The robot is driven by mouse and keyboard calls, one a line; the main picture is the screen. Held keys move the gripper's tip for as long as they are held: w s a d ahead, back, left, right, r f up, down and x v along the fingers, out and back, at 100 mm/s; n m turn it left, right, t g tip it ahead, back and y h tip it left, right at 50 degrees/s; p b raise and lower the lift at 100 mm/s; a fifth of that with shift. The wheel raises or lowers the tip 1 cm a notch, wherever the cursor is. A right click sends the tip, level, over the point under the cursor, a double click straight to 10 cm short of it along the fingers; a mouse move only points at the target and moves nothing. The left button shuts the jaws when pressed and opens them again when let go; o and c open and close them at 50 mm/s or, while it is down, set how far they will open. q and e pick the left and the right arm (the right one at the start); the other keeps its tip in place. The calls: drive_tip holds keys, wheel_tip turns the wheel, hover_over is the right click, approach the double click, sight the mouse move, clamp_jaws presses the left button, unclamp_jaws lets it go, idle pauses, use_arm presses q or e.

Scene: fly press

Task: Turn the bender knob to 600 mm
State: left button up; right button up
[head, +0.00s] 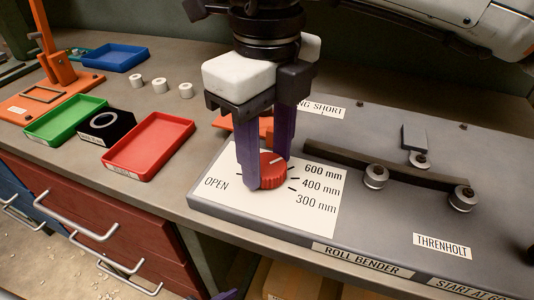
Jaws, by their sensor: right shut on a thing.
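The red bender knob (272,172) sits on a white dial plate (225,205) on the roll bender (390,225). The plate reads OPEN on the left and 600 mm, 400 mm and 300 mm down the right, with black ticks beside the knob. My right gripper (266,176) reaches down from above, its purple fingers shut on the knob from either side. The fingers cover part of the knob, and I cannot tell which mark it points to. A small purple tip, apparently of my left gripper (227,294), shows at the bottom edge; its jaws are hidden.
The bender's bar and rollers (375,175) stand right of the dial. Left on the bench are a red tray (150,146), a green tray (66,120), a blue tray (115,57), a black block with a ring (105,123), white rollers (161,85) and an orange press (55,60).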

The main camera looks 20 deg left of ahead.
sight(267, 166)
drive_tip(key=shift+m, duration=0.3)
drive_tip(key=o, duration=1.1)
drive_tip(key=shift+c, duration=0.2)
drive_tip(key=shift+r, duration=0.1)
wheel_tip(267, 166, up, 10)
drive_tip(key=p, duration=0.1)
drive_tip(key=shift+p, duration=0.3)
drive_tip(key=shift+s, duration=0.1)
